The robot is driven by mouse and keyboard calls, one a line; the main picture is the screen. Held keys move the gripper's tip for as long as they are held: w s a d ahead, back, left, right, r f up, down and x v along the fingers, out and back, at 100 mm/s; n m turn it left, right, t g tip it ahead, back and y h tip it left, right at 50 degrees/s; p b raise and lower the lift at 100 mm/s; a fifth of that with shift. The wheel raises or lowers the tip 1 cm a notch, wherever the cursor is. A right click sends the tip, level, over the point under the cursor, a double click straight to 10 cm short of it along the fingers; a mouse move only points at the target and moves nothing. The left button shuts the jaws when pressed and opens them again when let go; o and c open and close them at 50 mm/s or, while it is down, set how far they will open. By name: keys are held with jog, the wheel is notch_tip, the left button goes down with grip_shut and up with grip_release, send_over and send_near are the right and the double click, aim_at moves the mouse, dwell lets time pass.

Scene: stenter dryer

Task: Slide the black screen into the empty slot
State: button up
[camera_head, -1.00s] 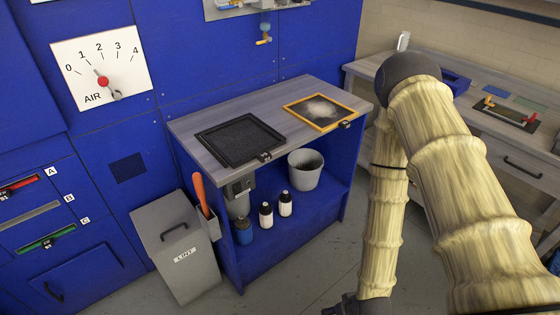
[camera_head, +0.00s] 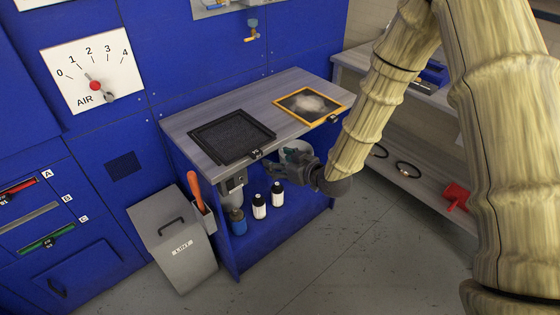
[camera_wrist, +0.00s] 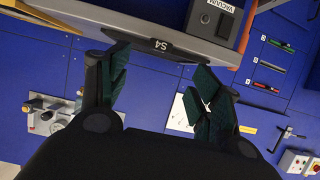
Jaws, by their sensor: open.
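The black screen (camera_head: 232,135) lies flat on the left of the bench top, with a small handle (camera_head: 256,153) at its front edge. My gripper (camera_head: 272,168) is open and empty, just in front of and below that edge. In the wrist view my gripper (camera_wrist: 162,78) has its fingers spread, with a dark tab marked S4 (camera_wrist: 158,45) ahead, between and beyond the tips. In the blue cabinet at left, slot B (camera_head: 27,218) shows a plain grey strip. Slot A (camera_head: 18,190) has a red front and slot C (camera_head: 45,242) a green one, both with handles.
An orange-framed screen with pale lint (camera_head: 310,105) lies right of the black one on the bench (camera_head: 200,115). A grey lint bin (camera_head: 180,245) stands between bench and cabinet. Bottles (camera_head: 260,205) stand on the lower shelf. The floor in front is clear.

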aim_at(258, 155)
jog(key=p+x, duration=0.2)
jog(key=x, duration=0.8)
jog(key=shift+w+a+f+p, duration=0.15)
jog(key=shift+f+p, duration=0.1)
jog(key=shift+p, duration=0.15)
jog(key=shift+c, duration=0.4)
jog(key=c, duration=1.1)
jog(key=shift+c, duration=0.2)
jog(key=shift+s+d, duration=0.8)
jog(key=shift+s, duration=0.25)
jog(key=shift+s+d, duration=0.85)
jog(key=shift+s, duration=0.25)
jog(key=o, duration=1.2)
